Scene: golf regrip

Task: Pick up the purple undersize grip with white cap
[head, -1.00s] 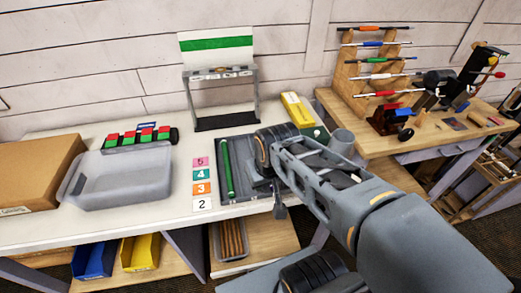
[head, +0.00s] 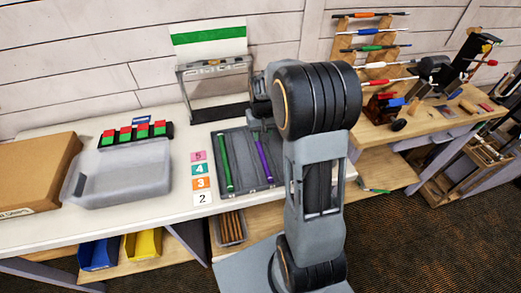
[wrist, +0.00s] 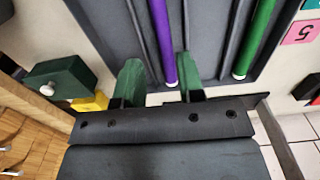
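The purple grip (head: 264,160) lies lengthwise in the dark divided tray (head: 243,187) on the white bench, right of a green grip (head: 225,162). In the wrist view the purple grip (wrist: 163,40) has a white cap (wrist: 171,84) at its near end. My gripper (wrist: 158,62) is open and empty, with its two green fingers on either side of the purple grip near the capped end. The right finger appears closer to it. How high the fingers are above the tray cannot be told. In the head view my arm hides most of the gripper.
Numbered cards (head: 201,184) lie left of the tray, and a clear bin (head: 115,185) stands farther left. A grey stand (head: 215,90) is behind the tray. In the wrist view a dark green block (wrist: 62,82) and a yellow box (wrist: 90,103) are at the left.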

